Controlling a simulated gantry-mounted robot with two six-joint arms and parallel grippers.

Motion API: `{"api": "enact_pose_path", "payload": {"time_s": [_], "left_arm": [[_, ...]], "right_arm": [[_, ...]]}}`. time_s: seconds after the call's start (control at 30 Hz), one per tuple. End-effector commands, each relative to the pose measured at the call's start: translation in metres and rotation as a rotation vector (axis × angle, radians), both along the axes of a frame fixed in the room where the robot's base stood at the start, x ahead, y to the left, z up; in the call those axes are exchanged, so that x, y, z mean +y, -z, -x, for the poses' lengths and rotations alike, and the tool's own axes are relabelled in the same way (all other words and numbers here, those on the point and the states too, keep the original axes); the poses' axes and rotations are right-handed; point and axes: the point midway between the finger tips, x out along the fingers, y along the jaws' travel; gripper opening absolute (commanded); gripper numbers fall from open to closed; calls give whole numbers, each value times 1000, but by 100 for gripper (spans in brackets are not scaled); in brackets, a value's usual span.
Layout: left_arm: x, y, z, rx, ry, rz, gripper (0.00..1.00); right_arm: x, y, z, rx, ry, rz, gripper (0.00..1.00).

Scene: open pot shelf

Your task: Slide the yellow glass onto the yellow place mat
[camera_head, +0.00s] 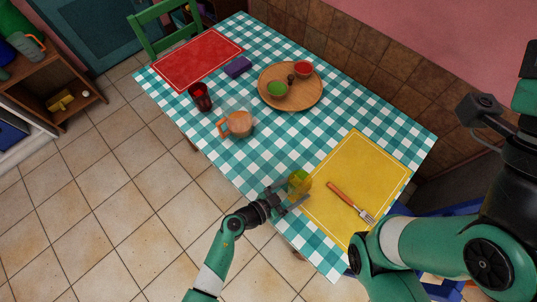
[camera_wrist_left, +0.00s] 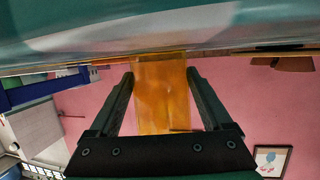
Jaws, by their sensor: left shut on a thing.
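The yellow glass (camera_head: 299,182) is upright at the left edge of the yellow place mat (camera_head: 365,160) in the head view. It overlaps the mat's edge in the picture; I cannot tell how much of its base is on the mat. My left gripper (camera_head: 287,198) comes in from the table's front edge and is shut on the glass. In the left wrist view the glass (camera_wrist_left: 162,95) shows as an amber block between the two fingers (camera_wrist_left: 160,85).
A fork with a wooden handle (camera_head: 343,197) lies on the mat.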

Motion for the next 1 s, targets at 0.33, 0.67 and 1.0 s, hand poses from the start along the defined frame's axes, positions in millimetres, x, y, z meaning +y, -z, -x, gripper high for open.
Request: {"api": "enact_pose_path", "payload": {"time_s": [0.33, 0.67, 1.0], "left_arm": [[-21, -1, 21, 3, 3, -1, 52], [-37, 0, 38, 2, 2, -1, 52], [-38, 1, 39, 2, 0, -1, 52]], "right_arm": [[0, -15, 0, 0, 0, 0, 50], [0, -22, 0, 0, 0, 0, 50], [0, -22, 0, 0, 0, 0, 50]]}}
